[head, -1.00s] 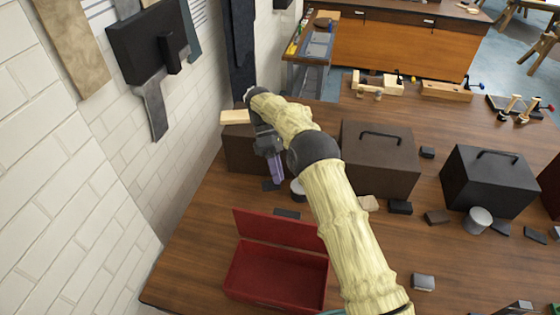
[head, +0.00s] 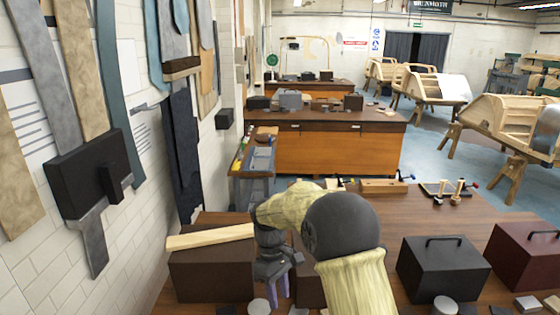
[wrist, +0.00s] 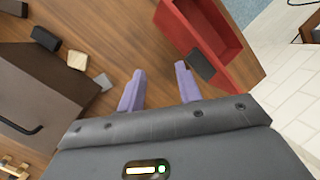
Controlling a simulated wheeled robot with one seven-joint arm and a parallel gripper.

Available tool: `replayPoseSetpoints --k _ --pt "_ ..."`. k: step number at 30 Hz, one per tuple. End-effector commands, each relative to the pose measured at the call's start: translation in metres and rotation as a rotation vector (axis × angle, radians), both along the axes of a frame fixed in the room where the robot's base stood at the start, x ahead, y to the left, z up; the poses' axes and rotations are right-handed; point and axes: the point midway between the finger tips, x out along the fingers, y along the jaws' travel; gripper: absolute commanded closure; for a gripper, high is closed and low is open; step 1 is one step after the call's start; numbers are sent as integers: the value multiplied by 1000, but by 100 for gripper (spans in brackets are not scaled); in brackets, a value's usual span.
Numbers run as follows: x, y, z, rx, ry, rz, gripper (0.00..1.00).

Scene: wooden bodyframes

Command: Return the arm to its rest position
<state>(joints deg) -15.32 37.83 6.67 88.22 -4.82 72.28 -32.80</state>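My arm (head: 340,225) is pale yellow with a dark grey joint, bent over the wooden workbench. My gripper (head: 279,303) hangs from its end with purple fingers pointing down, beside a dark brown box, and its lower part is cut by the picture's bottom edge. In the wrist view my gripper (wrist: 160,70) has its two purple fingers apart, with only bare bench between them. It is open and empty, above the bench.
A brown box (head: 212,278) with a light wood strip (head: 210,237) on top stands at left by the wall. A black toolbox (head: 443,270) stands right. In the wrist view, an open red box (wrist: 200,35) is at upper right and a brown box (wrist: 40,105) at left.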

Motion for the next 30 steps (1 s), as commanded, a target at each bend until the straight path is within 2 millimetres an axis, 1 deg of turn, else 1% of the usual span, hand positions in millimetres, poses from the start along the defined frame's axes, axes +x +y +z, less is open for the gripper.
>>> replayPoseSetpoints --k 1,8,15,21,29,30 --pt "-7 -13 5 0 -33 -55 65" --pt "-41 -64 13 11 -194 -319 65" --pt "-90 -112 17 33 -352 -608 65" --pt "-126 -137 15 56 -447 -794 65" --pt "-165 -157 13 82 -537 -972 65" --pt "-168 -158 7 84 -545 -990 65"
